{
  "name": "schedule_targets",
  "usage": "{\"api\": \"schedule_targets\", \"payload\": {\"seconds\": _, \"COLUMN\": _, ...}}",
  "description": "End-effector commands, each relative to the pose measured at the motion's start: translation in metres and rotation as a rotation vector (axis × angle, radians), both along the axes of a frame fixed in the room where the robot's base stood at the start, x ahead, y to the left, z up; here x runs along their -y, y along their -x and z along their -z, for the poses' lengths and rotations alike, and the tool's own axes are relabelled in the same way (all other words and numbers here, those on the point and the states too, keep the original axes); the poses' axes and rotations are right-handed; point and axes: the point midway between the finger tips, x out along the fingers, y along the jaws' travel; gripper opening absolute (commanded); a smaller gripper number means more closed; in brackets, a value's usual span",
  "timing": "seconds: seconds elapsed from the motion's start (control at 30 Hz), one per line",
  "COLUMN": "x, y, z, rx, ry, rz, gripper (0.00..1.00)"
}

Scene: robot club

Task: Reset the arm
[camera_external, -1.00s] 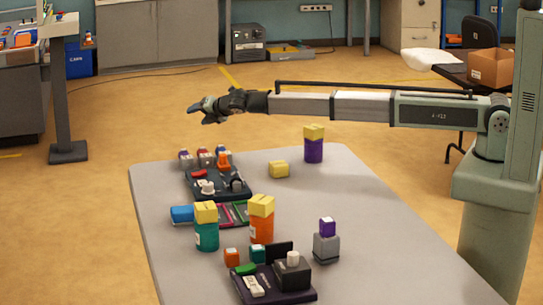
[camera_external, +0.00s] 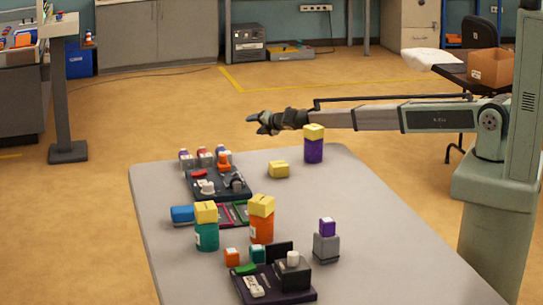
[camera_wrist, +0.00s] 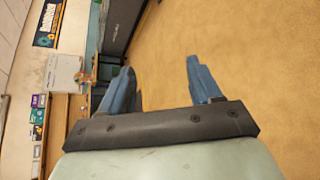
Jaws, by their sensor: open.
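My gripper (camera_external: 262,122) is above the far end of the grey table, at the end of my outstretched arm. In the wrist view my gripper (camera_wrist: 160,85) shows two blue fingers set apart with nothing between them. It points away from the table, toward the open floor. The purple container with a yellow top (camera_external: 313,145) stands below my forearm, a little right of the gripper. A yellow block (camera_external: 279,169) lies on the table below the gripper.
The table (camera_external: 360,225) carries a dark tray (camera_external: 218,190), a teal container (camera_external: 206,233), an orange container (camera_external: 261,227), a grey block with a purple block on top (camera_external: 327,245) and another dark tray (camera_external: 275,290). The table's right side is clear. A cardboard box (camera_external: 491,67) sits behind my arm.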

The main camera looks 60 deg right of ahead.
Motion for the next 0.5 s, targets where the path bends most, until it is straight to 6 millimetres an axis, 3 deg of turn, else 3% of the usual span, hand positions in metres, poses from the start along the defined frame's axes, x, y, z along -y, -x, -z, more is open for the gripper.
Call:
{"api": "schedule_targets", "payload": {"seconds": 0.23, "x": 0.016, "y": 0.08, "z": 0.088, "rx": -0.048, "ry": -0.495, "rz": 0.293, "gripper": 0.63}}
{"api": "schedule_targets", "payload": {"seconds": 0.37, "x": 0.009, "y": 0.132, "z": 0.14, "rx": -0.09, "ry": -0.759, "rz": 0.477, "gripper": 0.63}}
{"api": "schedule_targets", "payload": {"seconds": 0.5, "x": -0.01, "y": 0.195, "z": 0.193, "rx": -0.151, "ry": -1.023, "rz": 0.696, "gripper": 0.63}}
